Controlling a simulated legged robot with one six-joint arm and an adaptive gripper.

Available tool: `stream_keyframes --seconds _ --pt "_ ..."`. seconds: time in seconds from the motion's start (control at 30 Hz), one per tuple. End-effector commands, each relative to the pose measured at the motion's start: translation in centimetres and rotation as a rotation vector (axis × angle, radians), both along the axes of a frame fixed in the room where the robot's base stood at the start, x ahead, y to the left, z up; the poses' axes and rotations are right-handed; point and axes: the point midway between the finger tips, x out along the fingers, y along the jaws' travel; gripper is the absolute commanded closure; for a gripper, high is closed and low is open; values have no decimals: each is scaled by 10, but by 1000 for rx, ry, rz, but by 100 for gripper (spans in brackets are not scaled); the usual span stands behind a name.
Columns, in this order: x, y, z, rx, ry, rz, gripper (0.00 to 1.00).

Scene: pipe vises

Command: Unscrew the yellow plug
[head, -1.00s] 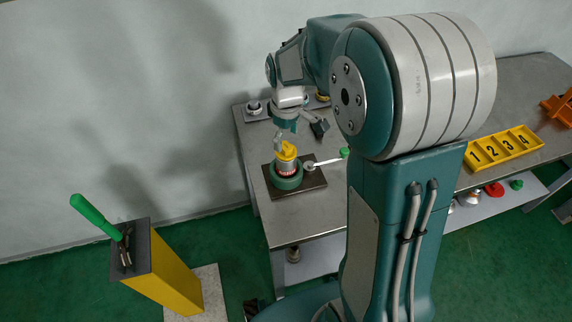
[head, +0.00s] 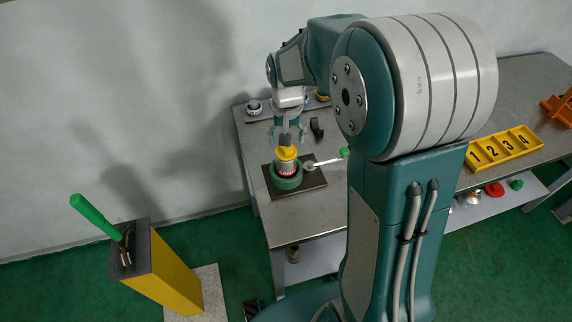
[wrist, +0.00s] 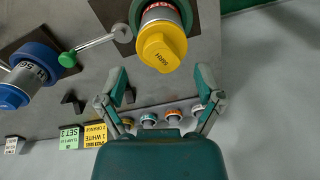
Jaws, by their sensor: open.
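The yellow plug (head: 286,152) sits on top of an upright metal pipe with a red label (head: 286,169). The pipe is held in a green round vise (head: 287,183) on a dark plate. In the wrist view the plug (wrist: 162,46) shows its raised grip bar and printed lettering, with the green vise (wrist: 202,14) partly behind it. My gripper (head: 288,133) is just above the plug in the head view. In the wrist view its two fingers (wrist: 160,80) are spread wide and empty, with the plug beyond the tips. No contact with the plug is visible.
The vise's handle has a green knob (head: 344,153). A blue plug (wrist: 12,97) in a blue vise (wrist: 40,60) stands nearby. Black hooks (wrist: 72,102) and a row of fittings (wrist: 160,117) line the bench edge. A yellow numbered tray (head: 503,147) lies right.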

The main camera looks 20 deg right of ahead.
Motion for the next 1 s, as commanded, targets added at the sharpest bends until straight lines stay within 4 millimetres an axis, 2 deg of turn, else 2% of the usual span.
stream_keyframes --seconds 0.57,1.0 --pt "-1 1 0 -1 1 -591 14" --pt "-1 1 -3 -2 3 -624 14"
